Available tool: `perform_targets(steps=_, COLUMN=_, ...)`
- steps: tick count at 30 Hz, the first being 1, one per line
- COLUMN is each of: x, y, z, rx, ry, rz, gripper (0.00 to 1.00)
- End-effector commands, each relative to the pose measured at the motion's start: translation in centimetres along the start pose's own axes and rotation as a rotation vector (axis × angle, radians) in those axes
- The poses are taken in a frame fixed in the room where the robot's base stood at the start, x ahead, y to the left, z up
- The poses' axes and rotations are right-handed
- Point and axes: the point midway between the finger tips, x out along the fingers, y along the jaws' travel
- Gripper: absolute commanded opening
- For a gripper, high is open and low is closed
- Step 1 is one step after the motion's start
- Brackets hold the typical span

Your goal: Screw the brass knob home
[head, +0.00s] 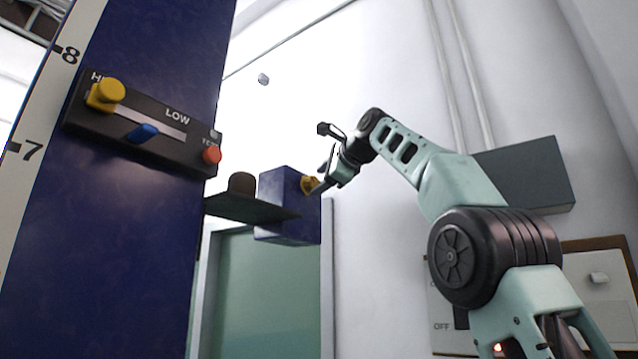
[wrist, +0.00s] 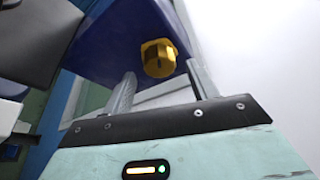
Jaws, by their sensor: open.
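The brass knob (head: 309,184) sits on the right side of a dark blue box (head: 283,190) in the head view. In the wrist view the knob (wrist: 158,58) is a yellow-gold faceted piece against the blue box (wrist: 120,45). My gripper (head: 322,181) is at the knob's right in the head view. In the wrist view its two fingers (wrist: 160,86) are apart, with the knob beyond and between their tips. I see no finger clearly touching the knob. How far the knob is screwed in cannot be told.
A blue column (head: 120,220) on the left carries a dark panel (head: 140,127) with a yellow knob (head: 105,94), a blue slider (head: 143,132) and a red button (head: 211,155). A dark shelf (head: 250,208) juts beside the box. A grey box (head: 528,175) is on the right wall.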

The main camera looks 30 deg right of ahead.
Motion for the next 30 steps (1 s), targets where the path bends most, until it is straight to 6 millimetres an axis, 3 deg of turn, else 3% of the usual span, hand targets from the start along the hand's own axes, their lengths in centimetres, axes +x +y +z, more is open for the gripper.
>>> perform_targets(steps=12, x=-9.7, y=0.2, z=-0.1, rx=0.0, ry=0.002, rz=-0.005, gripper=0.59)
perform_targets(steps=18, x=-13.5, y=0.1, z=-0.1, rx=0.0, ry=0.001, rz=-0.002, gripper=0.59)
perform_targets(steps=24, x=-15.5, y=0.1, z=0.0, rx=0.0, ry=0.0, rz=0.0, gripper=0.59)
perform_targets(steps=30, x=-15.8, y=0.1, z=0.0, rx=0.0, ry=0.0, rz=0.001, gripper=0.59)
